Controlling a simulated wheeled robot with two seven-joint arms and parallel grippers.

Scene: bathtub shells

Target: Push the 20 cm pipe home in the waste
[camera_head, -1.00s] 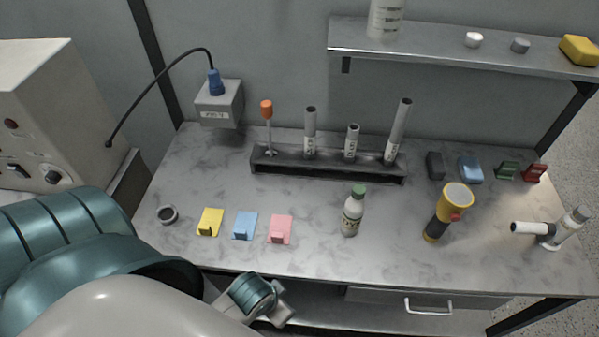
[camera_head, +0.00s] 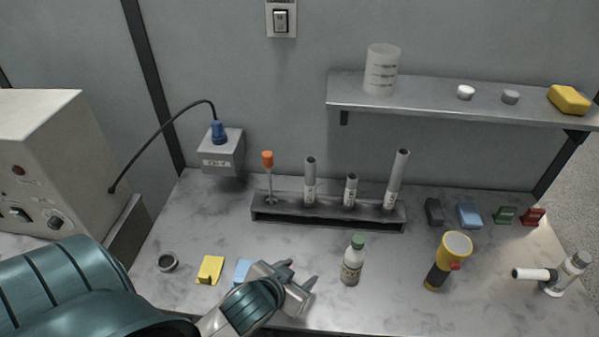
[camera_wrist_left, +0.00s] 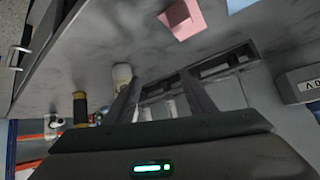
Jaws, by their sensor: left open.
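Three grey pipes with white labels stand in a dark rack (camera_head: 330,214) at the back of the bench: a left one (camera_head: 310,182), a short middle one (camera_head: 351,190) and a tall, tilted right one (camera_head: 397,178). The label lengths are too small to read. A white fitting with a side tube (camera_head: 569,274), possibly the waste, stands at the far right. My left gripper (camera_head: 302,273) is open and empty over the front of the bench, left of a green-capped bottle (camera_head: 352,262) and short of the rack. Its open fingers (camera_wrist_left: 162,98) also show in the left wrist view.
An orange-handled tool (camera_head: 268,175) stands in the rack's left end. A yellow-headed torch (camera_head: 447,260) stands right of the bottle. A shelf (camera_head: 430,104) overhangs the back right. Yellow (camera_head: 210,269) and blue (camera_head: 243,270) cards lie front left. The bench between rack and bottle is clear.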

